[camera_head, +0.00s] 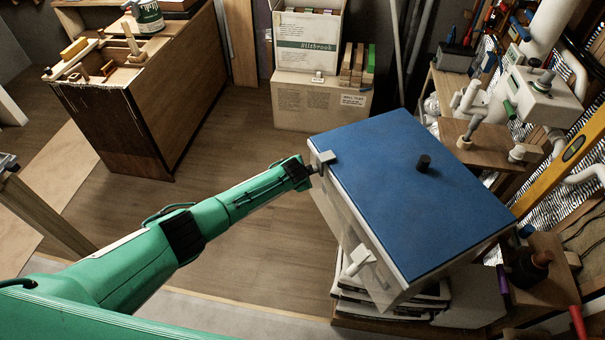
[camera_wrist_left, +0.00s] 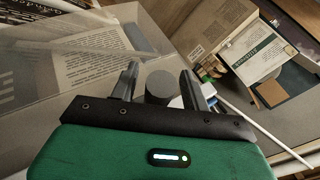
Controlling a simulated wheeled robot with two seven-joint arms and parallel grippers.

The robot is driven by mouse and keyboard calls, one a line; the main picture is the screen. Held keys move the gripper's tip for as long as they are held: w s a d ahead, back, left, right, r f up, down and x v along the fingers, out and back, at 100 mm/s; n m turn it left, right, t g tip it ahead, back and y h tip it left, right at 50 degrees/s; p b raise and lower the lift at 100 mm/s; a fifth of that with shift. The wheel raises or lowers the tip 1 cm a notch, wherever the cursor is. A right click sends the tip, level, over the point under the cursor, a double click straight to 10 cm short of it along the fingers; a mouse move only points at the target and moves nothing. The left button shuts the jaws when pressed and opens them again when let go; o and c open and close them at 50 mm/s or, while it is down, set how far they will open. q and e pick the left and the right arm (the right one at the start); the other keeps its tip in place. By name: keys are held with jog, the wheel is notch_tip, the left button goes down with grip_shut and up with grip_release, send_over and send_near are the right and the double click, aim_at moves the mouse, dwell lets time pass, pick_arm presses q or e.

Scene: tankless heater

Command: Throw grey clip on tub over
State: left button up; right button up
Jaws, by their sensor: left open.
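A tub (camera_head: 345,235) with pale, see-through walls and a flat blue lid (camera_head: 390,205) stands right of centre in the head view. A grey clip (camera_head: 327,157) sits at the lid's upper left edge. My left gripper (camera_head: 313,167) is at this edge, right by the clip. In the left wrist view its two fingers (camera_wrist_left: 160,87) are apart, with a grey rounded piece (camera_wrist_left: 158,83), which looks like part of the clip, between them. I cannot tell whether either finger touches it. My right gripper is out of view.
A pale lever-like part (camera_head: 362,262) is on the tub's front side. Boxes (camera_head: 320,100) stand behind, a wooden cabinet (camera_head: 140,115) at upper left, and pipes and a yellow level (camera_head: 570,150) at right.

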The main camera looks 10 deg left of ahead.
pick_arm(q)
jog(key=shift+s+r, duration=0.4)
jog(key=shift+r, duration=0.05)
jog(key=b+v, duration=0.1)
jog(key=v, duration=1.1)
jog(key=shift+s+r, duration=0.2)
jog(key=shift+a, duration=0.1)
jog(key=s+a+f+n+g, duration=0.1)
jog(key=s+a+f+n, duration=0.15)
jog(key=s+f, duration=0.6)
jog(key=s+a+f+n+g+b, duration=0.15)
jog(key=s+a+f, duration=0.25)
jog(key=f, duration=1)
jog(key=s+a+f+n+g, duration=0.15)
jog(key=s+a+f, duration=0.25)
jog(key=s+f, duration=0.55)
jog(key=s+a+f+n+g, duration=0.1)
jog(key=s+f, duration=0.5)
jog(key=s, duration=0.6)
jog(key=s+a+f+n+g, duration=0.1)
jog(key=s+f, duration=0.5)
jog(key=s, duration=0.7)
jog(key=s+a+f+n+g, duration=0.1)
jog(key=s+a+f+n, duration=0.1)
jog(key=s+f, duration=0.5)
jog(key=s+n, duration=0.1)
jog(key=s, duration=0.4)
jog(key=shift+s+a+y, duration=0.35)
jog(key=shift+s+y, duration=0.05)
